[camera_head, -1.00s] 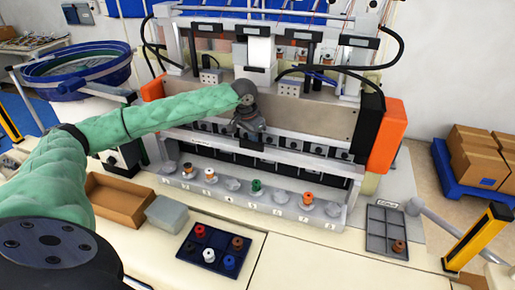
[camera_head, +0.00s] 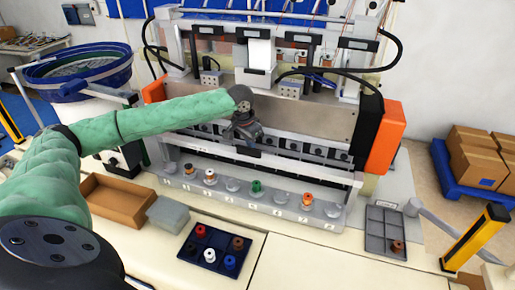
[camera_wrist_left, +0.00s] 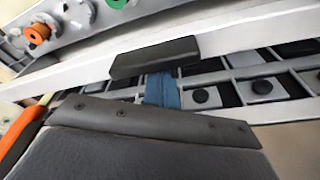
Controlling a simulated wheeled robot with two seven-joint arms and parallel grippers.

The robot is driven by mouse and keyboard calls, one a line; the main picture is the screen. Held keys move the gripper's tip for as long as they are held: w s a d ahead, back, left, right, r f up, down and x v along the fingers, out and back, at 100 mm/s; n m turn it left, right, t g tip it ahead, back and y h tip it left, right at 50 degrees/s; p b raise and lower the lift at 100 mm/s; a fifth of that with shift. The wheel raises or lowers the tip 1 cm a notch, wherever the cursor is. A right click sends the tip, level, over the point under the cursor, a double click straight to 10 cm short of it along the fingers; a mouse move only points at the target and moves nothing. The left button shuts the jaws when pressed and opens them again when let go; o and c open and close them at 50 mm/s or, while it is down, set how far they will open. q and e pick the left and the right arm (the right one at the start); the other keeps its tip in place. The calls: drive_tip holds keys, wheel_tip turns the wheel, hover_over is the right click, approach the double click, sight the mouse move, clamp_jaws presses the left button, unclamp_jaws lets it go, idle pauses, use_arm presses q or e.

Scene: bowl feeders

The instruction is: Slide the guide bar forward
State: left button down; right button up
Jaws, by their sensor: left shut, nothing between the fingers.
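The guide bar (camera_head: 300,160) is a long pale bar across the front of the machine, behind the row of bobbin seats. In the left wrist view the white bar (camera_wrist_left: 245,38) runs across the picture with a black pad (camera_wrist_left: 154,57) on it. My left gripper (camera_head: 246,146) reaches in from the left over the middle of the bar. In the left wrist view its shut blue-grey fingertips (camera_wrist_left: 163,90) are at the pad's edge, on the machine side. I cannot tell whether they touch. Nothing is held. My right gripper is out of view.
A numbered strip (camera_head: 235,199) with several bobbins lies in front of the bar. A dark tray of spools (camera_head: 209,259), a brown box (camera_head: 130,200) and a grey tray (camera_head: 387,232) stand on the table. Orange end covers (camera_head: 388,135) flank the machine.

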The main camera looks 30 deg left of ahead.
use_arm(q)
drive_tip(key=s+d+f, duration=0.1)
drive_tip(key=s, duration=0.5)
drive_tip(key=shift+d, duration=0.35)
idle(0.6)
drive_tip(key=shift+f, duration=0.1)
drive_tip(key=shift+w+a, duration=0.1)
drive_tip(key=shift+w, duration=0.2)
drive_tip(key=w+v, duration=0.2)
drive_tip(key=v, duration=0.7)
drive_tip(key=shift+w+r, duration=0.3)
drive_tip(key=shift+r, duration=0.15)
idle(0.4)
